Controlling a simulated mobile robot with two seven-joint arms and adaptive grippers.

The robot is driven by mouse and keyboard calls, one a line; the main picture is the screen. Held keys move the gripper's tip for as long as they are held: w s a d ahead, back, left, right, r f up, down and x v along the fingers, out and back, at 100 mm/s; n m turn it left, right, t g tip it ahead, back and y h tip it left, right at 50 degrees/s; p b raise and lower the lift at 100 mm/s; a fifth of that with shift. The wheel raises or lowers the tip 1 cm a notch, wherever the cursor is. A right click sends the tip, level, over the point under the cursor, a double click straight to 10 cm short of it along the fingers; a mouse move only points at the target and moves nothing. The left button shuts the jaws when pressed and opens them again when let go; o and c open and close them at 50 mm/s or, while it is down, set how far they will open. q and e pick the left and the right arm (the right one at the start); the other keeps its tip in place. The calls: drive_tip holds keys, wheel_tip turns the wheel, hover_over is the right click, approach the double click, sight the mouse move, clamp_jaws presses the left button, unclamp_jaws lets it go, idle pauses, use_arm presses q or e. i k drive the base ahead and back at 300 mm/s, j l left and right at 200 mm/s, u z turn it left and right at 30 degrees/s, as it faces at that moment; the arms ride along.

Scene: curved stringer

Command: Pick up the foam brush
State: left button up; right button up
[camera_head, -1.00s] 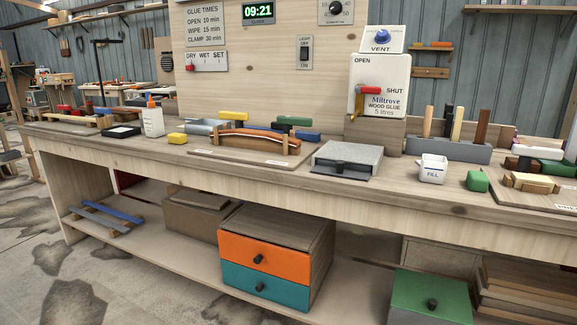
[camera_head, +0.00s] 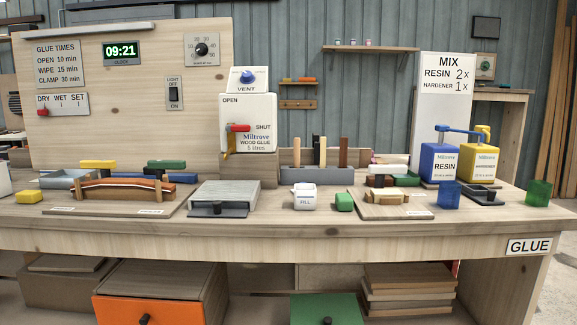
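I cannot pick out a foam brush for certain. A grey holder block (camera_head: 322,176) stands on the bench right of the glue dispenser, with several upright handles in brown, black and pale wood. The brown handle (camera_head: 343,152) is at its right; the lower ends are hidden in the block, so I cannot tell what tools they are. Neither of my grippers is in view.
The wooden bench (camera_head: 270,238) also holds a curved clamped piece (camera_head: 122,189), a grey box with a black knob (camera_head: 224,197), a white FILL cup (camera_head: 304,196), a green block (camera_head: 344,202), and blue (camera_head: 440,164) and yellow (camera_head: 478,163) containers at right.

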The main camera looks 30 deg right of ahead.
sight(297, 141)
drive_tip(key=z, duration=1.05)
drive_tip(key=i+l+z, duration=0.1)
drive_tip(key=i, duration=0.2)
drive_tip(key=i+l, duration=0.2)
drive_tip(key=i+z, duration=0.05)
